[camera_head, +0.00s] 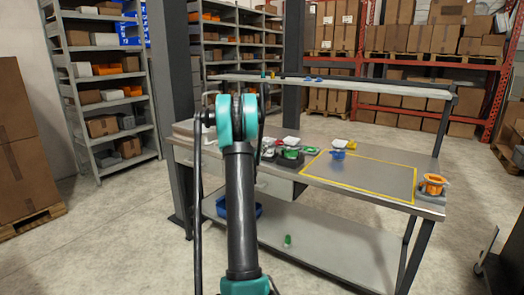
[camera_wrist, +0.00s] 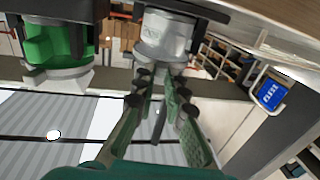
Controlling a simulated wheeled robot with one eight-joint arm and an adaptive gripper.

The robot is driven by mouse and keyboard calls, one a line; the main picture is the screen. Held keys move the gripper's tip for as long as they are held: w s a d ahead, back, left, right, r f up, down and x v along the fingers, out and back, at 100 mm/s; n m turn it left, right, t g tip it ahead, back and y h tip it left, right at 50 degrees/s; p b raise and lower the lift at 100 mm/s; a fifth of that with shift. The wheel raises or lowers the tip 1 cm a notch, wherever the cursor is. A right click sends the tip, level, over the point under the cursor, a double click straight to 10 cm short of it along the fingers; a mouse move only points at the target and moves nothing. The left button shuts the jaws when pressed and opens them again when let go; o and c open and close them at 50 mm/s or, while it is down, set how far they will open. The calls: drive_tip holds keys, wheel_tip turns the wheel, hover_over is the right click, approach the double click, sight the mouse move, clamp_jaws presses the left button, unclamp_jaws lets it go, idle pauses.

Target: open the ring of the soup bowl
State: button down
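I cannot tell for sure which thing is the soup bowl. In the wrist view, a clear-grey round container (camera_wrist: 165,35) with a pale collar below hangs in a dark holder just beyond my fingertips. My gripper (camera_wrist: 158,78) points at it with two green-padded fingers apart. Whether the tips touch the collar is unclear. In the head view, my arm hides the gripper. An orange bowl-like unit (camera_head: 433,184) stands on a grey base at the bench's right end. A blue cup-like thing (camera_head: 338,153) stands near the middle.
A green container (camera_wrist: 58,42) hangs left of the grey one in the wrist view. The workbench (camera_head: 330,195) has a yellow-outlined area (camera_head: 362,173), mostly clear. Green and dark items (camera_head: 290,157) crowd its left part. An upper shelf (camera_head: 340,86) runs above. A dark post (camera_head: 172,110) stands left.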

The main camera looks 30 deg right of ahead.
sight(270, 146)
drive_tip(key=shift+s, duration=0.1)
drive_tip(key=shift+s+d+n+t+y, duration=0.3)
drive_tip(key=shift+n+t+y, duration=0.15)
drive_tip(key=shift+t, duration=0.1)
drive_tip(key=shift+s+d+n+t+y, duration=0.25)
drive_tip(key=shift+n+t+y, duration=0.1)
drive_tip(key=shift+n+t, duration=0.15)
drive_tip(key=shift+s+d+n+t+y, duration=0.2)
drive_tip(key=shift+s+n+t+y, duration=0.05)
drive_tip(key=shift+n+t+y, duration=0.35)
drive_tip(key=shift+s+d+n+t+y, duration=0.2)
drive_tip(key=shift+n+t+y, duration=0.25)
drive_tip(key=shift+t+y, duration=0.25)
drive_tip(key=shift+s+d+n+t+y, duration=0.25)
drive_tip(key=shift+d+n+t+y, duration=0.25)
drive_tip(key=shift+y, duration=0.3)
drive_tip(key=shift+s+d+n+t+y, duration=0.25)
drive_tip(key=shift+n+t+y, duration=0.2)
drive_tip(key=shift+n+y, duration=0.3)
drive_tip(key=shift+s+d+n+t+y, duration=0.1)
drive_tip(key=shift+d+n+t+y, duration=0.2)
drive_tip(key=shift+n+y, duration=0.35)
drive_tip(key=shift+d+n+t+y, duration=0.2)
drive_tip(key=shift+n+t+y, duration=0.1)
drive_tip(key=shift+y, duration=0.5)
drive_tip(key=c, duration=1.6)
unclamp_jaws()
drive_tip(key=shift+o, duration=0.2)
